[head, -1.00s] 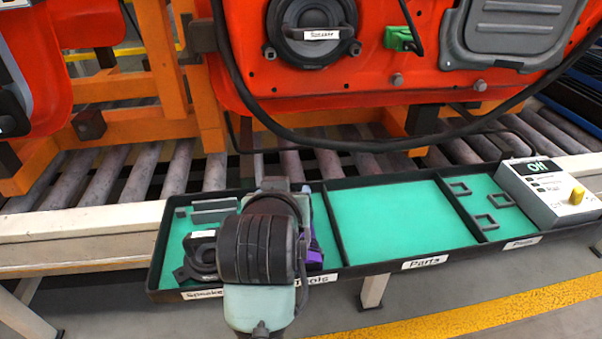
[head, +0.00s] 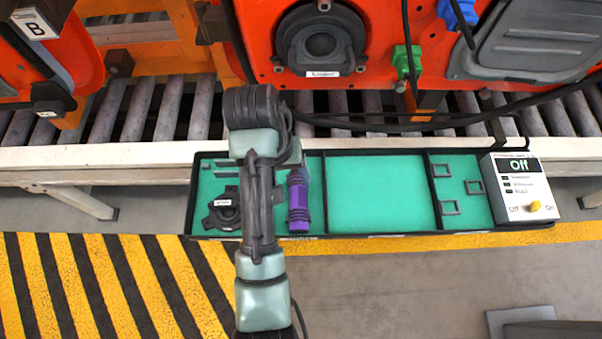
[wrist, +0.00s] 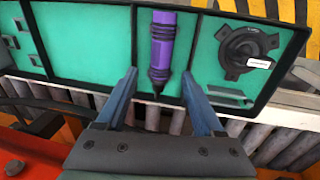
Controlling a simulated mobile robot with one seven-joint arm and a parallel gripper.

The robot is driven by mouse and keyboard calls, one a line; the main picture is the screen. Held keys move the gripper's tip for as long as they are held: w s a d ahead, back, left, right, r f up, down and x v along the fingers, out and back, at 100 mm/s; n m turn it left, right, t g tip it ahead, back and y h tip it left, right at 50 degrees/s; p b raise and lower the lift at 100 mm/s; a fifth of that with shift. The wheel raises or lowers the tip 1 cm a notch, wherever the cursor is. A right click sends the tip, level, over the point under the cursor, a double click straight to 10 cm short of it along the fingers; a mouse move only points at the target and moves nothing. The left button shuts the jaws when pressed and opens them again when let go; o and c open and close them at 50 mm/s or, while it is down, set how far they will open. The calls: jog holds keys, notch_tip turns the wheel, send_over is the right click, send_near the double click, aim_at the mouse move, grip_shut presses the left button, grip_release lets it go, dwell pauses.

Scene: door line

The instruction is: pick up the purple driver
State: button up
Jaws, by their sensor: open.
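The purple driver (head: 298,203) lies on the green floor of the tray's tools compartment, just right of my arm in the head view. In the wrist view the purple driver (wrist: 161,45) points its dark tip toward me. My gripper (wrist: 160,85) is open, with one finger on each side of the driver's tip end in that picture. The fingers are not seen to touch the driver. In the head view my arm hides the gripper's fingers and part of the compartment.
A dark round speaker part (head: 222,212) lies left of the driver. The middle tray compartment (head: 376,195) is empty. Small square parts (head: 445,187) lie farther right, beside a control box (head: 521,190) reading Off. Rollers and a red door (head: 400,60) stand behind the tray.

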aim_at(297, 196)
jog(key=f+b, duration=0.5)
jog(key=d+f+b, duration=0.1)
jog(key=f+b, duration=0.1)
jog(key=shift+s+f+b, duration=0.1)
jog(key=shift+f+b, duration=0.2)
jog(key=shift+f, duration=0.05)
jog(key=shift+w+d+f+b, duration=0.15)
jog(key=shift+f+b, duration=0.15)
jog(key=shift+f, duration=1)
jog(key=shift+w+d+f+b, duration=0.15)
jog(key=shift+f+b, duration=0.1)
jog(key=shift+f, duration=1)
grip_shut()
jog(key=shift+w+r, duration=0.1)
